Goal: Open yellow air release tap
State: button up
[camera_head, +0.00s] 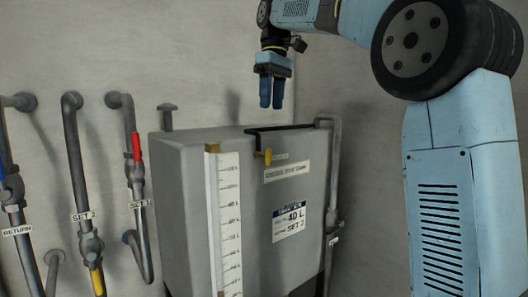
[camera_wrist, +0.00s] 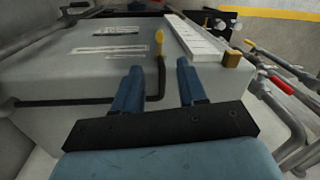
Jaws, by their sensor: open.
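The yellow tap (camera_head: 267,157) is a small yellow handle at the end of a black pipe (camera_head: 282,128), on the upper front of a grey tank (camera_head: 185,170). In the wrist view the yellow tap (camera_wrist: 159,40) stands beyond my fingertips, seen between them, with the black pipe running back below it. My gripper (camera_head: 271,105) hangs pointing down above the tank top in the head view, with nothing held. In the wrist view my gripper (camera_wrist: 158,72) has its two blue fingers apart. It is apart from the tap.
A white level scale (camera_head: 228,225) runs up the tank front. Left of the tank are wall pipes with a red-handled valve (camera_head: 137,148) and a yellow-handled valve (camera_head: 97,280). A vertical pipe (camera_head: 335,180) stands at the tank's right.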

aim_at(269, 150)
jog(key=f, duration=0.9)
jog(key=s+f, duration=0.1)
jog(key=f, duration=0.3)
jog(key=shift+a+f, duration=0.25)
jog(key=shift+a, duration=0.15)
grip_shut()
